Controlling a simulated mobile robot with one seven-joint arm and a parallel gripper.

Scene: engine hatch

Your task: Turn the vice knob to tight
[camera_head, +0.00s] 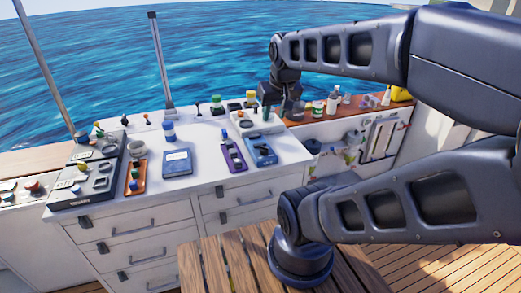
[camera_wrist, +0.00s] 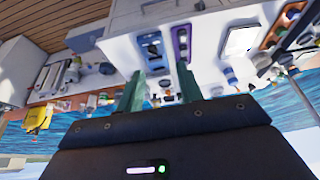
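My gripper (camera_head: 277,108) is over the back right part of the white counter (camera_head: 205,195). In the wrist view its two greenish fingers (camera_wrist: 160,70) are apart, with nothing seen held between them. A blue device with dark parts (camera_head: 260,150) lies on the counter in front of the gripper; it also shows beyond the fingertips in the wrist view (camera_wrist: 152,45). I cannot tell which item is the vice or its knob. Small items near the fingers are partly hidden by the gripper, and contact cannot be told.
A purple tray (camera_head: 233,155) and a blue tablet-like panel (camera_head: 178,163) lie left of the blue device. Grey cases (camera_head: 85,183) stand at the far left. Small bottles (camera_head: 332,103) and a yellow container (camera_head: 401,94) stand on the wooden ledge at right.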

